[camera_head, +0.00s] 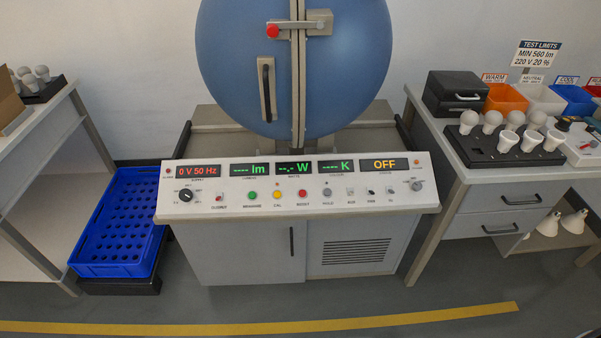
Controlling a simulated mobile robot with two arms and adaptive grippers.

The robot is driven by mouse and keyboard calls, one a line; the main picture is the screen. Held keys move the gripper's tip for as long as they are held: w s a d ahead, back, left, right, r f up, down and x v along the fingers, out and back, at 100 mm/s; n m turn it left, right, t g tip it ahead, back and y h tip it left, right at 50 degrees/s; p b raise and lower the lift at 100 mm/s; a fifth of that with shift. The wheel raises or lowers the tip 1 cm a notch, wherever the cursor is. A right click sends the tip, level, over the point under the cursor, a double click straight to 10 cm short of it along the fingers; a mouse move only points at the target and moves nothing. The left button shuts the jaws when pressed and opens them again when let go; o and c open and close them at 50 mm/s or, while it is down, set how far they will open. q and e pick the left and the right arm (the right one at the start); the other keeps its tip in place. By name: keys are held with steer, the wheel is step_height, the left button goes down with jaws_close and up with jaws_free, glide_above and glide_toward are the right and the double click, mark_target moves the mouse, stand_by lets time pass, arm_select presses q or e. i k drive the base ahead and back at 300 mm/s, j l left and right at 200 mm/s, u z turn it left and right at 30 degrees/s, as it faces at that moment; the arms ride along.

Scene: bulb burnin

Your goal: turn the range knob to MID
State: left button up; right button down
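The control panel (310,206) of the test console faces me, with two rotary knobs. A black knob (186,195) with a pale pointer mark sits at the panel's left end, below the red "0 V 50 Hz" display (199,171). A smaller grey knob (417,186) sits at the right end, near the "OFF" display (384,165). The lettering around both knobs is too small to read, so I cannot tell which is the range knob or where it points. Neither of my grippers is in view.
Coloured buttons and small switches line the panel between the knobs. A blue sphere (225,60) with a latch stands behind. A blue crate (118,225) is on the left. The right bench (470,176) holds bulbs and bins. The floor in front is clear.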

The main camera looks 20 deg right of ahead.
mark_target(416, 186)
steer(key=z, duration=1.35)
